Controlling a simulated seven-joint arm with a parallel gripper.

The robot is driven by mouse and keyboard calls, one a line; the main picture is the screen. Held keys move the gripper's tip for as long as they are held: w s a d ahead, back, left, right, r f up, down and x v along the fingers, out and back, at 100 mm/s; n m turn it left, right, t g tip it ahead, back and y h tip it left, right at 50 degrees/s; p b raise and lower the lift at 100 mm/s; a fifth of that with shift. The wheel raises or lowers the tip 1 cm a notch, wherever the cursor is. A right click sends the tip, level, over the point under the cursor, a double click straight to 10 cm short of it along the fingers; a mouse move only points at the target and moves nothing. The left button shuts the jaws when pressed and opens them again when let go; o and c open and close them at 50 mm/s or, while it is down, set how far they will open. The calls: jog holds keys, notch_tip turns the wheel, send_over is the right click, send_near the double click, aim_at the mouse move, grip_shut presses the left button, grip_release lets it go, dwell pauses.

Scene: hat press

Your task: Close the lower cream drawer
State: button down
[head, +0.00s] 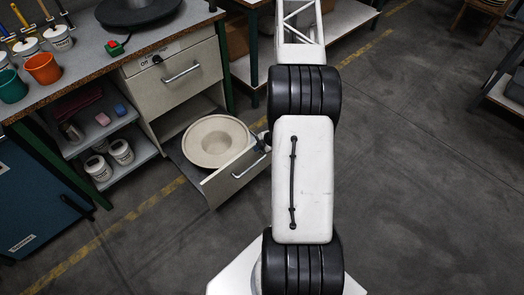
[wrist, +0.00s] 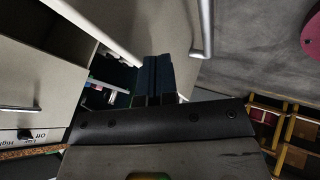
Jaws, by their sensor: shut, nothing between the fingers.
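The lower cream drawer (head: 228,178) stands pulled out from the cabinet in the head view, with a grey bar handle on its front. A cream wide-brimmed hat shape (head: 216,141) lies in it. My gripper (head: 263,141) is at the right end of the drawer front, partly hidden by my arm. In the wrist view, the shut, empty fingers (wrist: 157,78) appear close to the cream drawer front (wrist: 150,25), with its handle (wrist: 205,28) to their right. I cannot tell whether they touch the drawer.
The upper cream drawer (head: 174,78) is shut above. Open shelves (head: 105,137) with jars stand to the left. The bench top (head: 75,65) carries cups and a dark round plate (head: 138,10). Grey floor (head: 430,180) is clear at right.

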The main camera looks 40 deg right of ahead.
jog(key=shift+w, duration=0.35)
jog(key=w, duration=4.6)
jog(key=shift+w, duration=0.3)
jog(key=shift+s, duration=0.15)
jog(key=s+d+r, duration=0.3)
jog(key=s+r, duration=0.5)
jog(key=shift+s+d, duration=0.2)
jog(key=shift+d, duration=0.15)
